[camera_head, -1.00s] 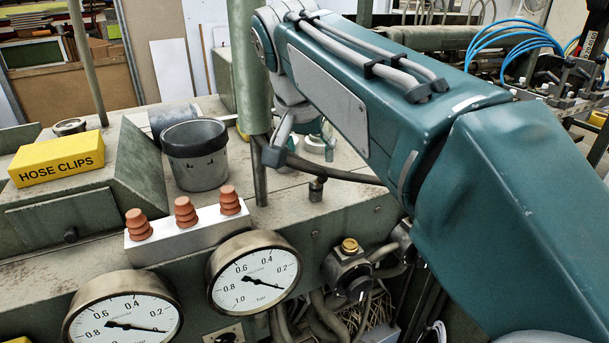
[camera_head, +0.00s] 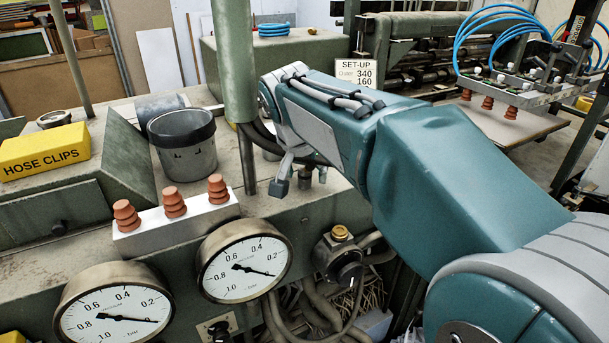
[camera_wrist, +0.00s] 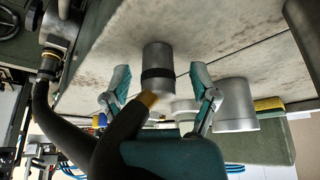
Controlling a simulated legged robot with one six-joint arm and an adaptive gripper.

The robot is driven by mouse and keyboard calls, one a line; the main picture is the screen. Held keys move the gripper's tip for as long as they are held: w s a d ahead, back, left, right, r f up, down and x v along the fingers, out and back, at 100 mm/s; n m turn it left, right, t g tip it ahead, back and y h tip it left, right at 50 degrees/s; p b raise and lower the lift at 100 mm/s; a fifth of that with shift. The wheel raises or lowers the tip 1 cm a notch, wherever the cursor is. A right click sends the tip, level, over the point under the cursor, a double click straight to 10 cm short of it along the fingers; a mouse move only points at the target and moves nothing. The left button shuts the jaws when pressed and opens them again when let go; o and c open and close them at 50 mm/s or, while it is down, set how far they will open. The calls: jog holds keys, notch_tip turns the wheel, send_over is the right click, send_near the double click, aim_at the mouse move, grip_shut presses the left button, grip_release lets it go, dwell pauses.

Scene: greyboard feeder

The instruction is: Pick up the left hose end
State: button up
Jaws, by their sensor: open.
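A black hose (camera_wrist: 112,140) with a brass-coloured end (camera_wrist: 148,99) shows in the wrist view, between my gripper's two teal-padded fingers. I cannot tell whether a finger touches it. My gripper (camera_wrist: 162,84) is open. In the head view my gripper (camera_head: 291,182) hangs beside the green post, above the machine top, and its fingers are partly hidden by the arm. Dark hoses (camera_head: 262,134) show behind it there, but their ends are hidden. A second black hose (camera_wrist: 44,108) curves down from a metal fitting at the left of the wrist view.
The green post (camera_head: 241,70) stands close to my gripper. A grey cup (camera_head: 184,150), a white block (camera_head: 176,222) with orange suction cups and a yellow hose clips box (camera_head: 45,150) stand to its left. Two gauges (camera_head: 244,268) are in front. A metal cylinder (camera_wrist: 157,68) lies beyond the fingers.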

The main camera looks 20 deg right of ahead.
grip_shut()
jog(key=shift+r, duration=0.55)
jog(key=v, duration=0.3)
jog(key=shift+w+d+r, duration=0.1)
jog(key=shift+w+d, duration=0.05)
jog(key=shift+d, duration=0.15)
jog(key=s+d+r, duration=0.1)
jog(key=s+r, duration=0.8)
jog(key=s, duration=0.4)
jog(key=shift+s+d, duration=0.2)
jog(key=shift+d, duration=0.15)
